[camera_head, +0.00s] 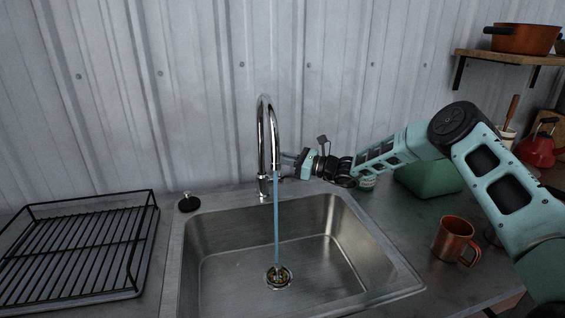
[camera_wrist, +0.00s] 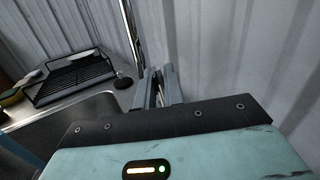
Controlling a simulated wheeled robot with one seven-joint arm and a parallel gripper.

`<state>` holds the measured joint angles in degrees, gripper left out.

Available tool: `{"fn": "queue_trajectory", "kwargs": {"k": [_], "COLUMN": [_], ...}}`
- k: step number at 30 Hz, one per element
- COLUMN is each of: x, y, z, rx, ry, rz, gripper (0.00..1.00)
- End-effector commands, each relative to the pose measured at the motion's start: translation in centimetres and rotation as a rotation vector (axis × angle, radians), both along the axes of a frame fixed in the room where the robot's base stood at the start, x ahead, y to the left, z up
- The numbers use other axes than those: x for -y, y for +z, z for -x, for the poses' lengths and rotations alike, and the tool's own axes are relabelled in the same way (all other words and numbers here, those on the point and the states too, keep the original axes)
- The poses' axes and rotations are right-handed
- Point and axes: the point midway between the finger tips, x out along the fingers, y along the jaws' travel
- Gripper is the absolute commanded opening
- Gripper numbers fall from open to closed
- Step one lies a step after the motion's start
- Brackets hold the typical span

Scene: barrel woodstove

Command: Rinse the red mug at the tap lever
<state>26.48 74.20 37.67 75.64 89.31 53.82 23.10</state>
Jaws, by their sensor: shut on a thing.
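The red mug (camera_head: 454,240) stands upright on the counter to the right of the sink, its handle toward the lower right. The chrome tap (camera_head: 263,135) rises behind the sink, and a blue stream of water (camera_head: 277,225) falls from its spout to the drain. My gripper (camera_head: 287,160) is at the right side of the tap, shut on the tap lever, which is mostly hidden by the fingers. The wrist view shows the fingers (camera_wrist: 161,86) close together beside the tap pipe (camera_wrist: 132,35). The mug is not in the wrist view.
The steel sink (camera_head: 210,265) is empty. A black dish rack (camera_head: 75,250) stands at left, with a black stopper (camera_head: 188,203) near the sink's back corner. A green tub (camera_head: 425,177) stands behind the mug, under my arm. A shelf (camera_head: 500,58) with an orange pot is at upper right.

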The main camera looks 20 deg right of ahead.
Motion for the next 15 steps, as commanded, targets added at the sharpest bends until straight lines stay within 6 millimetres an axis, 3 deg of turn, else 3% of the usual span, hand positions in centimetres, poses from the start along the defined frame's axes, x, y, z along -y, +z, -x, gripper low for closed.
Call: {"fn": "queue_trajectory", "kwargs": {"k": [2, 3, 5, 15], "x": [0.04, 0.04, 0.04, 0.34], "y": [0.00, 0.00, 0.00, -0.07], "z": [0.00, 0.00, 0.00, 0.15], "rx": [-0.001, -0.001, -0.001, -0.001], "ry": [0.000, 0.000, 0.000, -0.001], "rz": [0.001, 0.001, 0.001, 0.000], "gripper": [0.00, 0.13, 0.26, 0.26]}}
